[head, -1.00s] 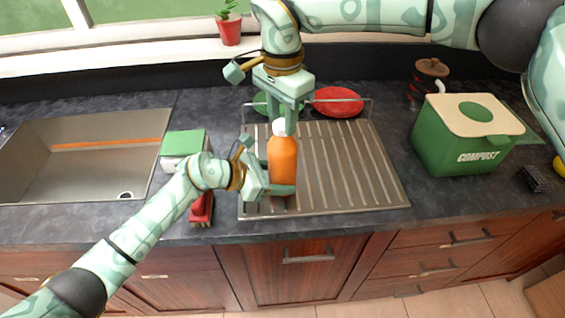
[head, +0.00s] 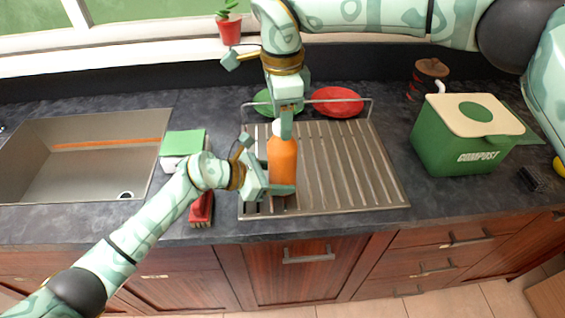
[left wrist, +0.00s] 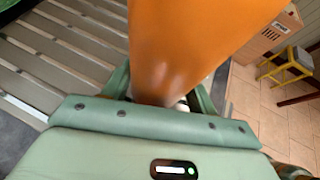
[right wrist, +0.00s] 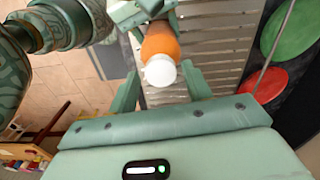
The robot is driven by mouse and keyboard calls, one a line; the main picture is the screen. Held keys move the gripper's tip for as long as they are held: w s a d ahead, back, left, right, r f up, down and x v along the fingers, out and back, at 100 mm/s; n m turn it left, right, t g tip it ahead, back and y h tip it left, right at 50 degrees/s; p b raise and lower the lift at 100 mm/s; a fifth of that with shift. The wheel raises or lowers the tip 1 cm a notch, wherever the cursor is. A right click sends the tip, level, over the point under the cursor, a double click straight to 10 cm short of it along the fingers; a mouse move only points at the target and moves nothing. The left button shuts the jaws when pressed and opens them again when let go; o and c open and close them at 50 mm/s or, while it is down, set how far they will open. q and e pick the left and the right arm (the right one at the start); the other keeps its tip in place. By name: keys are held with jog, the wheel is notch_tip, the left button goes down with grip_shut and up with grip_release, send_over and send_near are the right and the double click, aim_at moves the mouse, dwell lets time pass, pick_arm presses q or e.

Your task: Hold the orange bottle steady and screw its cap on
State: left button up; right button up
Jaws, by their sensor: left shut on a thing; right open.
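The orange bottle (head: 282,162) stands upright at the left side of the metal drainboard. My left gripper (head: 281,188) is shut on its lower part, and the left wrist view shows the orange body (left wrist: 190,45) between the fingers. The white cap (right wrist: 160,72) sits at the top of the bottle in the right wrist view; how tightly it is seated cannot be told. My right gripper (head: 283,124) points down above the bottle, open, with its fingers (right wrist: 160,88) apart on either side of the cap. In the head view the right gripper hides most of the cap.
The drainboard (head: 350,175) has a green plate (head: 264,100) and a red plate (head: 338,102) at its back. A sink (head: 80,170), a sponge (head: 183,142) and a red brush (head: 201,208) lie left. A green compost bin (head: 465,135) stands right.

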jog(key=shift+r, duration=2.5)
pick_arm(q)
jog(key=o, duration=1.5)
jog(key=shift+c, duration=0.2)
jog(key=v, duration=1.2)
jog(key=shift+f, duration=0.15)
